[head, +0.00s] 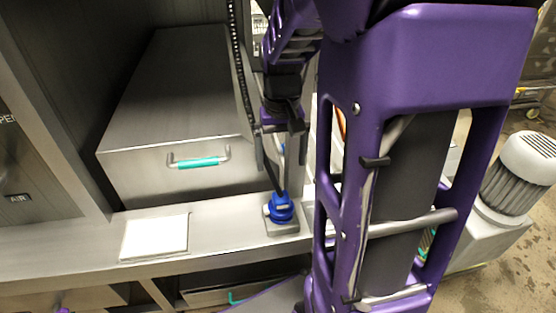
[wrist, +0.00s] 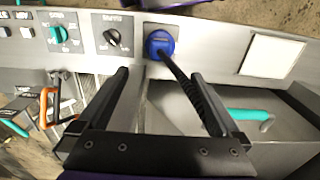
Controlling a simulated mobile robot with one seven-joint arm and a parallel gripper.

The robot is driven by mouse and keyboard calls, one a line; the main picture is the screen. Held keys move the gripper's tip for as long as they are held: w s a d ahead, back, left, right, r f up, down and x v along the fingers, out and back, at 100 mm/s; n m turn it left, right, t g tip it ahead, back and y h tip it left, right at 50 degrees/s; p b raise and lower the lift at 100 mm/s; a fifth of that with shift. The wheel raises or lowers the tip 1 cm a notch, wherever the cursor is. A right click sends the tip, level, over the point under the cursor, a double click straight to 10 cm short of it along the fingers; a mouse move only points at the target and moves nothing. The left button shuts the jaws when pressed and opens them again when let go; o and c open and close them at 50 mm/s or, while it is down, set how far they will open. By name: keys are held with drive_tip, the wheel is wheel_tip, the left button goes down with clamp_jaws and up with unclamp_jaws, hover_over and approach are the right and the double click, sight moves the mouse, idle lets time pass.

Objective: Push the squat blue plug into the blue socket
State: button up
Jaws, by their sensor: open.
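The blue plug (head: 281,203) stands upright at the blue socket on the grey mount (head: 283,229) on the steel ledge. It also shows at the top of the wrist view (wrist: 160,42), with a black cable running from it toward my gripper. Plug and socket look like one blue shape, so I cannot tell how deep the plug sits. My gripper (wrist: 160,75) is open, its two fingers wide apart. In the head view my gripper (head: 281,168) is above the plug, and its fingers do not close on it. The cable passes between the fingers in the wrist view.
A white plate (head: 155,237) lies on the ledge to the left. A steel box with a teal handle (head: 198,162) stands behind. Beside the socket are a black knob (wrist: 112,37) and a teal knob (wrist: 60,34). An orange handle (wrist: 46,104) is at the left.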

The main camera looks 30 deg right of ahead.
drive_tip(key=shift+r, duration=1.65)
